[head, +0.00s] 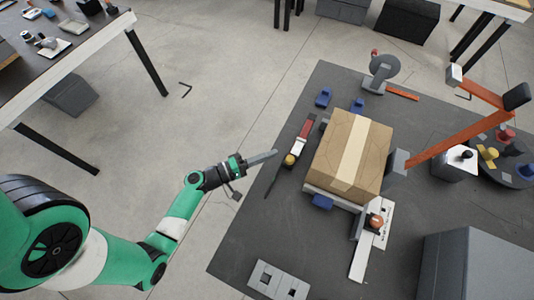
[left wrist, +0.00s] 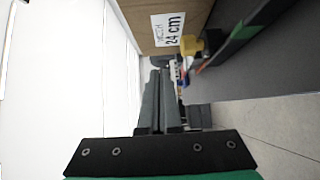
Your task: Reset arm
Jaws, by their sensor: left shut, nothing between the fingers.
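My left arm comes in from the left in the head view, green with a dark wrist. My left gripper (head: 262,157) is shut and empty, its fingers together and pointing right. It is above the floor by the left edge of the dark table, apart from the items there. The left wrist view also shows the shut left gripper (left wrist: 158,85). A closed cardboard box (head: 348,157) with a tape strip sits on the table, right of the gripper. The box (left wrist: 165,22) also shows in the left wrist view, with a "24 cm" label. My right gripper is not in view.
The dark table (head: 245,240) holds a long dark tool with a yellow part (head: 289,160), an orange arm-like fixture (head: 455,137) and a grey block (head: 460,262). Another table (head: 70,60) stands upper left. Open floor (head: 215,85) lies between the tables.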

